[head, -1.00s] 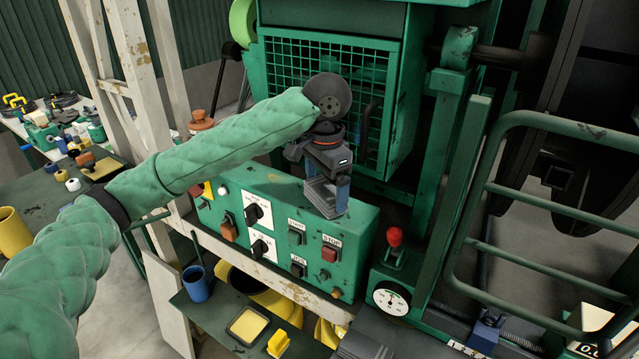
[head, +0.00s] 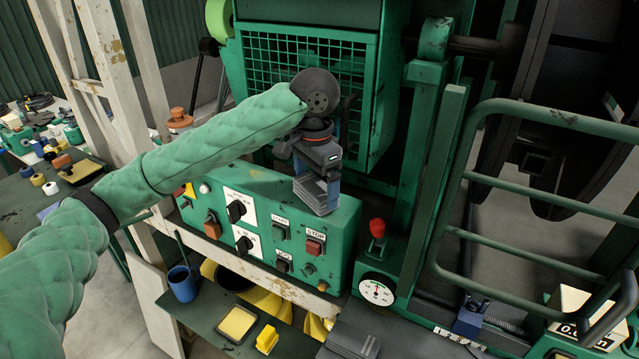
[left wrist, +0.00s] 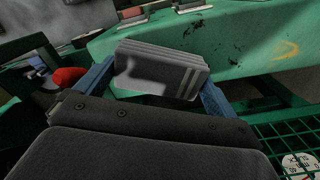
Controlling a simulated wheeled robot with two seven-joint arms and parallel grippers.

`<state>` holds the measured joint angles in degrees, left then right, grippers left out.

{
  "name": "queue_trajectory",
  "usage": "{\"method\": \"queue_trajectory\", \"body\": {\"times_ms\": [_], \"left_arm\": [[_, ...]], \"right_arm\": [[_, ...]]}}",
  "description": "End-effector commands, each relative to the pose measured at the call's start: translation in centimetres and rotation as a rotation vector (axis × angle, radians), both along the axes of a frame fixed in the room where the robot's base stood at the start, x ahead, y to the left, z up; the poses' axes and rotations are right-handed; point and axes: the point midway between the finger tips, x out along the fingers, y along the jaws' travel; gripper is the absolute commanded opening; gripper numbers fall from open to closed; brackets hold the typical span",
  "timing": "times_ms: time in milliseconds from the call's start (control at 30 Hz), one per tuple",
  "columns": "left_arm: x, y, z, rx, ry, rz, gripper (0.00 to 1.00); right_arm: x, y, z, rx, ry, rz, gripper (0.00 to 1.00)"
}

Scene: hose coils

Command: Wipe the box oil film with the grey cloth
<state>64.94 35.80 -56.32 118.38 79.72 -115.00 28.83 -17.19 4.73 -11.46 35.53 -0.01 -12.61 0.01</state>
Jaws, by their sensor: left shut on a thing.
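The grey cloth (head: 317,194) is a folded grey pad held in my left gripper (head: 318,178). It hangs over the top right part of the green control box (head: 262,232); I cannot tell if it touches. In the left wrist view the cloth (left wrist: 160,70) sits between the blue fingers of my left gripper (left wrist: 155,82), with the green box top (left wrist: 225,45) beyond. A yellowish curved smear (left wrist: 288,50) and dark specks show on that top; I cannot tell which is the oil film. My right gripper is not in view.
A red-knobbed lever (head: 377,228) and a round gauge (head: 376,291) stand right of the box. Green mesh (head: 290,60) rises behind it. Below are a blue mug (head: 182,284), a yellow pad in a tray (head: 238,322) and grey folded pads (head: 350,342).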

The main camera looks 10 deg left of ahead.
Motion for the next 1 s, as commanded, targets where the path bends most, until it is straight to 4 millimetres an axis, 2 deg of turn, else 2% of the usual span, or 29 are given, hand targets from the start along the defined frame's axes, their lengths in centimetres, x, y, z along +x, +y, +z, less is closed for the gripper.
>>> {"method": "queue_trajectory", "body": {"times_ms": [433,1000], "left_arm": [[1.1,3.1,0.0,0.001,0.001,0.003,0.77],[1.5,4.0,0.0,0.001,0.001,0.002,0.77]], "right_arm": [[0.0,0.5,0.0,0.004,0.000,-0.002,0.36],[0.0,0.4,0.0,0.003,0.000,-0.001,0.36]]}}
